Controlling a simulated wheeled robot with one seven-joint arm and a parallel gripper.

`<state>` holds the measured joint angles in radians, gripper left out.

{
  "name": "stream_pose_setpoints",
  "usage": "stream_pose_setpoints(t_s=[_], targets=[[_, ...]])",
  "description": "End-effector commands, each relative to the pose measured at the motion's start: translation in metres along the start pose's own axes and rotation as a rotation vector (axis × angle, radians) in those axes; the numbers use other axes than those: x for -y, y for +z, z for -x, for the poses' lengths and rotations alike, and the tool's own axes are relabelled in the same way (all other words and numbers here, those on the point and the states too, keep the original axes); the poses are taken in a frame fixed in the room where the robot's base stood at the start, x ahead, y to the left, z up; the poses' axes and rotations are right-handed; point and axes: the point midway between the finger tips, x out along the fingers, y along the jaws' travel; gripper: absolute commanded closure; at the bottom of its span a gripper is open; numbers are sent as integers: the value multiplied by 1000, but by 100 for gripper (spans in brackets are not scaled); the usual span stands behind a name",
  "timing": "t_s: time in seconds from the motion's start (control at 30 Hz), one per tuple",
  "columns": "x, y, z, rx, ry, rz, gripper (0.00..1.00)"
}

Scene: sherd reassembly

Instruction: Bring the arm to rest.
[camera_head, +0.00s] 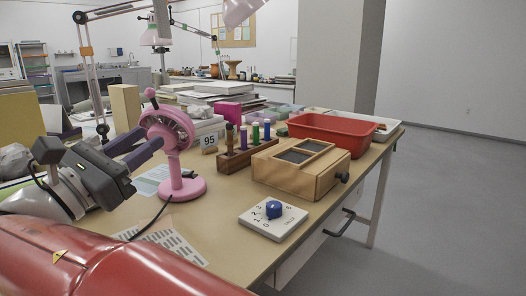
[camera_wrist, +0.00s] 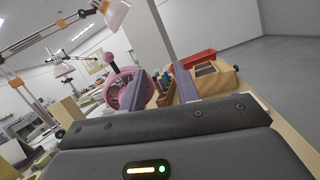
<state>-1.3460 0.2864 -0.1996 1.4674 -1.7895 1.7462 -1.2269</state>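My gripper (camera_head: 153,137) is at the left of the head view, raised over the bench, with its fingers pointing toward the pink desk fan. In the wrist view my gripper (camera_wrist: 160,78) shows two fingers standing apart with nothing held between them. The pink fan (camera_head: 183,188) stands upright on the bench just beyond the fingertips; I cannot tell whether they touch it. It also shows in the wrist view (camera_wrist: 113,88), behind the left finger. My red arm housing fills the lower left of the head view.
The bench (camera_head: 235,225) carries a white dial plate (camera_head: 262,222) with a blue knob, a wooden box (camera_head: 300,170), a rack of coloured tubes (camera_head: 238,160) and a red tray (camera_head: 330,130). A lamp arm (camera_head: 92,70) rises behind my gripper. Open floor (camera_head: 450,210) lies right.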

Motion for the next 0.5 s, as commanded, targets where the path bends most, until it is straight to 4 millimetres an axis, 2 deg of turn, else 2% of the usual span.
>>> stream_pose_setpoints(t_s=[0.17,0.27,0.37,0.47,0.5], targets=[[33,-24,-45,-120,-73,-40,68],[61,-42,-72,-209,-134,-81,68],[104,-66,-102,-326,-230,-155,68],[167,-95,-127,-472,-382,-288,68],[195,-107,-132,-531,-457,-359,68]])
